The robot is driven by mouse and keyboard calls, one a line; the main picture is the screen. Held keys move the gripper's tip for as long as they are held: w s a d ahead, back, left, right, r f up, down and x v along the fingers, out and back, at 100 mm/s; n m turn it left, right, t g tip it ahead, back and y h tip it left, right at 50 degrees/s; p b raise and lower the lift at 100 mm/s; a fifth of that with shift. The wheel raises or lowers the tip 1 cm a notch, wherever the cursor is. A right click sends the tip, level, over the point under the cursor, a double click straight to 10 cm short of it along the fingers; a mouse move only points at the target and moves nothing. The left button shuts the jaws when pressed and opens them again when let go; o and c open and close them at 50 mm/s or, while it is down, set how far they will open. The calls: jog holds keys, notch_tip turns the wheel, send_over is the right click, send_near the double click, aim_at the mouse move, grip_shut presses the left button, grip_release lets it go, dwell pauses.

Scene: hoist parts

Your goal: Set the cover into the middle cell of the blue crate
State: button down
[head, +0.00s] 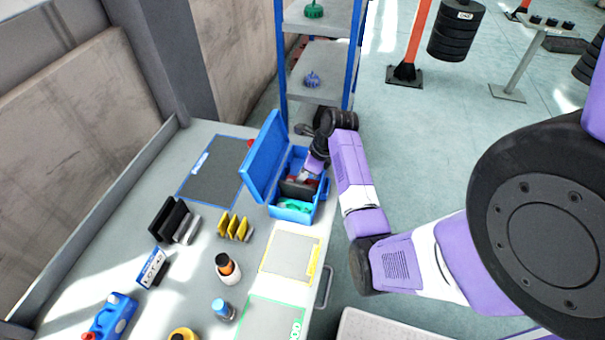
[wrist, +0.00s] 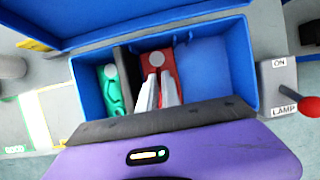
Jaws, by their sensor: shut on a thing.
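The blue crate (head: 292,214) stands with its lid raised at the table's right edge; its rim also shows in the wrist view (wrist: 88,108). My gripper (head: 309,172) reaches down into it. In the wrist view my gripper's pale fingers (wrist: 160,78) are shut on a red part with a grey round top, which I take as the cover (wrist: 156,60). The cover is inside the crate, between a dark divider (wrist: 124,72) and the bare blue right part. The fingers hide its lower portion, so I cannot tell if it touches the floor. A green part (wrist: 111,92) lies in the left cell.
The open lid (head: 265,155) rises on the crate's left. A lamp switch box (wrist: 278,85) with a red knob sits close to the crate's right side.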

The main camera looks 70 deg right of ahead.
jog(key=shift+f, duration=0.2)
jog(key=c, duration=1.5)
grip_release()
jog(key=o, duration=0.4)
jog(key=shift+r+p, duration=0.85)
jog(key=shift+r, duration=3.65)
